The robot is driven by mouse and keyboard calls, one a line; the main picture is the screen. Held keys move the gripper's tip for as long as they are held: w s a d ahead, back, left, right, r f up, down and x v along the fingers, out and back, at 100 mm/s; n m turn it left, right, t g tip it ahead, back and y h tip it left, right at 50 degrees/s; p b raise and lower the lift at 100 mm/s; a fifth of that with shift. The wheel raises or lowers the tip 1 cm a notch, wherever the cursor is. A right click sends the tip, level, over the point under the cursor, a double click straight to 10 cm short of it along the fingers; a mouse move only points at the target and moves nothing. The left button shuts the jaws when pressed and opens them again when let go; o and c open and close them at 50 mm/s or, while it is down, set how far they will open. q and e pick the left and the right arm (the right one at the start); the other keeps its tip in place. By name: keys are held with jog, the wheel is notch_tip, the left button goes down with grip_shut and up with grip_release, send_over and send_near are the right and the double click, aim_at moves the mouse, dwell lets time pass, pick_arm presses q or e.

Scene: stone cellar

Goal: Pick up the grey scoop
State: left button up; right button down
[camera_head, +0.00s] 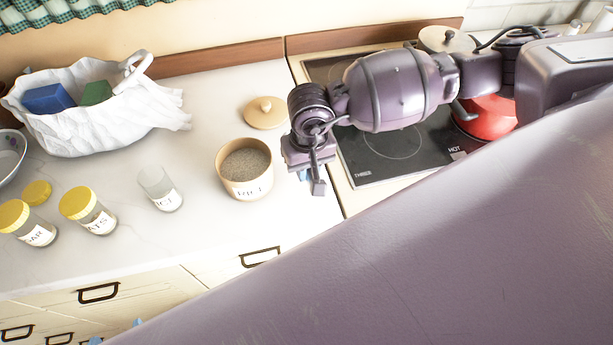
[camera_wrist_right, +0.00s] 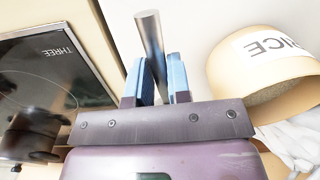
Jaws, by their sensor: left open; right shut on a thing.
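The grey scoop (camera_wrist_right: 150,38) shows in the right wrist view as a smooth metallic grey bar. It stands tilted between the blue fingers of my right gripper (camera_wrist_right: 158,80), which is shut on it. Its lower part is hidden behind the gripper. In the head view my right gripper (camera_head: 308,174) is above the counter edge, just right of the rice crock (camera_head: 240,187), and the scoop is hard to tell from the gripper there. My left gripper (camera_head: 116,332) shows only its two blue fingertips, apart and empty, at the bottom left in front of the drawers.
A round lid (camera_head: 265,112) lies behind the crock. A glass jar (camera_head: 160,190) and yellow-lidded jars (camera_head: 90,210) stand to the left. The hob (camera_head: 390,150) with a red pot (camera_head: 487,117) is right.

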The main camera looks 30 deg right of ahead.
pick_arm(q)
jog(key=shift+w+f+b, duration=0.3)
jog(key=shift+f+b, duration=0.05)
jog(key=shift+b, duration=0.25)
pick_arm(e)
notch_tip(320, 180, up, 16)
jog(key=shift+f, duration=0.2)
pick_arm(q)
jog(key=shift+s+f, duration=0.2)
jog(key=shift+s, duration=0.05)
pick_arm(e)
jog(key=shift+f, duration=0.1)
